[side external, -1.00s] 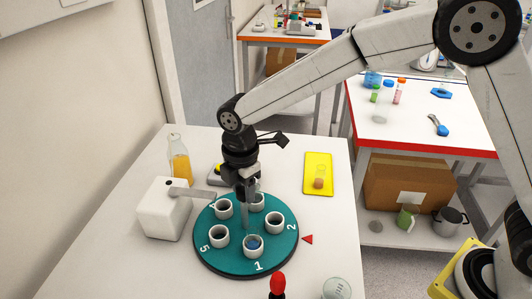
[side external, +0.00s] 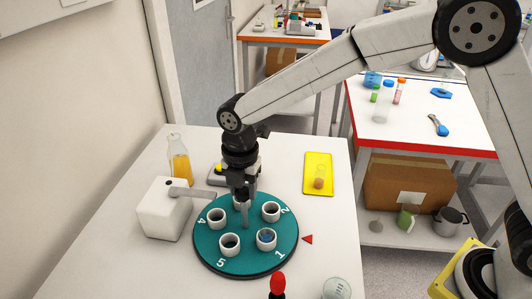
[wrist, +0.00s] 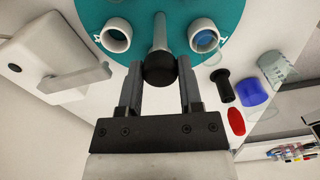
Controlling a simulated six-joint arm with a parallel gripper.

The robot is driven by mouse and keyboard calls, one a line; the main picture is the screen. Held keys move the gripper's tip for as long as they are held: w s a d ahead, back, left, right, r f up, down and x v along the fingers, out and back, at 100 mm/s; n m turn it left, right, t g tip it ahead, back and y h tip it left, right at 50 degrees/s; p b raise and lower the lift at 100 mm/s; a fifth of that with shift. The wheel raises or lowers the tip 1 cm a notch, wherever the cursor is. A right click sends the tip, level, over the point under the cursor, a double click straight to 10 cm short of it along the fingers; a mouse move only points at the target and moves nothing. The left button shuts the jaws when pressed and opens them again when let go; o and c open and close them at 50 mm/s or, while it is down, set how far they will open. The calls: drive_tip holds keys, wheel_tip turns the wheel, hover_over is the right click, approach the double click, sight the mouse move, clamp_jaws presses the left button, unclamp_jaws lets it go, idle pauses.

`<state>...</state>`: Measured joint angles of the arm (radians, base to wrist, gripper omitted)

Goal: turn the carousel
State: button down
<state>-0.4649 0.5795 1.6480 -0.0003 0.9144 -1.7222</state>
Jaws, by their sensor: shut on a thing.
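The carousel (side external: 262,262) is a teal disc with white numbers and several white cups around a grey centre post (side external: 246,217). My gripper (side external: 243,198) is upright over the disc's middle. In the wrist view my gripper (wrist: 160,75) is shut on the post's round black knob (wrist: 160,68). The cup behind the post is partly hidden by my gripper.
A white box (side external: 164,210) reaches its grey arm over the disc's left edge. An orange juice bottle (side external: 180,166) stands behind it. A red-topped item (side external: 278,284) and a clear beaker (side external: 337,288) stand in front.

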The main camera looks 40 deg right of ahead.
drive_tip(key=shift+a+n, duration=0.1)
drive_tip(key=shift+n, duration=7.2)
drive_tip(key=shift+c, duration=1.3)
unclamp_jaws()
drive_tip(key=shift+r, duration=0.15)
drive_tip(key=shift+r, duration=3.8)
